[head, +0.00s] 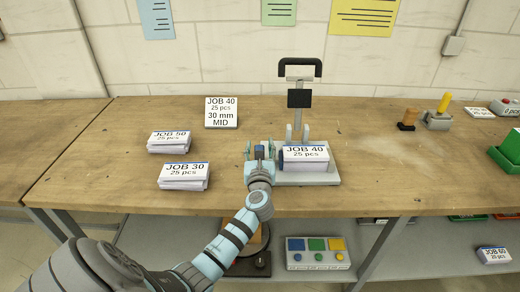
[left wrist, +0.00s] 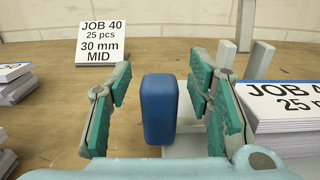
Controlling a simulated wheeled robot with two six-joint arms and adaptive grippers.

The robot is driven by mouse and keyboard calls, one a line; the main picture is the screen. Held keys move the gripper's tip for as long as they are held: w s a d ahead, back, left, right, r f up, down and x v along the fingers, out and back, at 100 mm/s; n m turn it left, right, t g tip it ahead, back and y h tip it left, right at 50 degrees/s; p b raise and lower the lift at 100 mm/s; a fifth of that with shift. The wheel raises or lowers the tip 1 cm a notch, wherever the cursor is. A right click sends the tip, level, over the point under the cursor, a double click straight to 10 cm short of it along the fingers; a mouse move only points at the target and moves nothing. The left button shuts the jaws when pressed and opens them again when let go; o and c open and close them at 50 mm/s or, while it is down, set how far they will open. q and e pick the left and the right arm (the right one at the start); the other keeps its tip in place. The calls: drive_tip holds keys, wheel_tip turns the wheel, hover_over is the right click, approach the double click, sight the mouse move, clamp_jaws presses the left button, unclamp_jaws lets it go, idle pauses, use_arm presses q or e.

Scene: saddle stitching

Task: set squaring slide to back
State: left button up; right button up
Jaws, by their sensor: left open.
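The blue block (left wrist: 158,108), which looks like the squaring slide's grip, stands upright between the fingers of my left gripper (left wrist: 160,105) in the left wrist view. The fingers are open, with a gap on each side of it. In the head view my left gripper (head: 260,153) is at the left side of the stitcher's pale base (head: 300,178), with the blue block (head: 259,152) between its fingers. The JOB 40 stack (head: 305,163) lies on that base, just right of the gripper; it also shows in the left wrist view (left wrist: 290,115). My right gripper is not in view.
The stitcher's upright post with its black handle (head: 299,68) rises behind the stack. A sign reading JOB 40, 30 mm, MID (head: 221,112) stands behind left. JOB 50 (head: 169,142) and JOB 30 (head: 183,176) stacks lie left.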

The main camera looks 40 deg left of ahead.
use_arm(q)
drive_tip(key=shift+r, duration=0.15)
clamp_jaws()
drive_tip(key=shift+s+a+p, duration=0.45)
drive_tip(key=shift+s+a, duration=0.25)
drive_tip(key=shift+a, duration=0.2)
drive_tip(key=shift+s+a+p, duration=0.45)
drive_tip(key=shift+s+a, duration=0.2)
drive_tip(key=shift+a, duration=0.25)
drive_tip(key=shift+s+a, duration=0.15)
drive_tip(key=shift+a, duration=0.05)
